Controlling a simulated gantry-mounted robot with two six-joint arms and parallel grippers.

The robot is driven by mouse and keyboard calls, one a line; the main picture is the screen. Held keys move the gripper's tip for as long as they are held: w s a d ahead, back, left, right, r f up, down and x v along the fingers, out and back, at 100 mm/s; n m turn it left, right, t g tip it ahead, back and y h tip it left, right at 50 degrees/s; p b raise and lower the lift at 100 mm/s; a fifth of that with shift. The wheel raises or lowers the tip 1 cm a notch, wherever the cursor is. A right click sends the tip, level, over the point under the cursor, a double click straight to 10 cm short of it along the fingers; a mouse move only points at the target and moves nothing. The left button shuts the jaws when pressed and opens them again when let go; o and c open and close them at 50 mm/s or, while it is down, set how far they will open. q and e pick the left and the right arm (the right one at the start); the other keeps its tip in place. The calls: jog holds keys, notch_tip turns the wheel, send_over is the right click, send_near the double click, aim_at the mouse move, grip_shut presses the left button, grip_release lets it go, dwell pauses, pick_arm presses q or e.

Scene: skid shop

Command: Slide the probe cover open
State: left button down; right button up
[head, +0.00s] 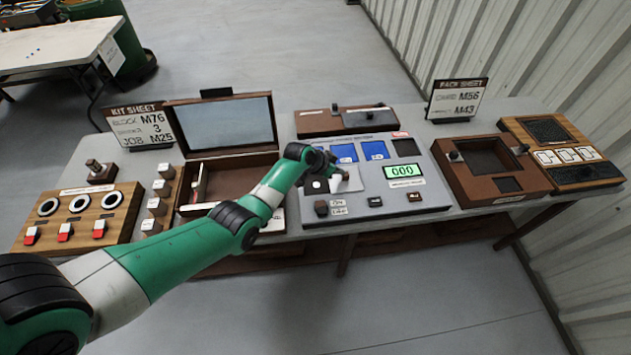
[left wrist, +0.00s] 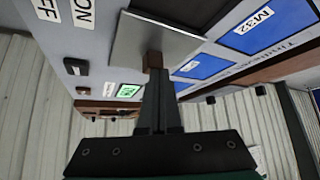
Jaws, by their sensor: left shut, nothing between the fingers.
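The probe cover looks to be a light metal plate (left wrist: 180,43) with a small brown knob (left wrist: 153,60) on the grey instrument panel (head: 385,205). In the head view the plate (head: 352,183) is partly hidden by my left gripper (head: 338,174). In the left wrist view the shut fingertips (left wrist: 154,76) are right at the knob, with nothing gripped between them. I cannot tell whether they touch it. A dark area (left wrist: 172,8) shows beside the plate. My right gripper is not in view.
An open wooden case (head: 228,165) stands to the left, a brown box (head: 490,170) to the right. A long low box (head: 345,120) lies behind.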

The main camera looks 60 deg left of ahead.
aim_at(340, 180)
pick_arm(q)
jog(key=shift+w+d+f+b, duration=0.1)
jog(key=shift+w+d+b, duration=0.2)
jog(key=shift+w+b, duration=0.5)
jog(key=shift+s+p, duration=0.1)
jog(key=shift+p, duration=0.3)
jog(key=shift+s+a, duration=0.15)
jog(key=shift+s, duration=0.1)
notch_tip(340, 180, up, 8)
jog(key=p, duration=0.8)
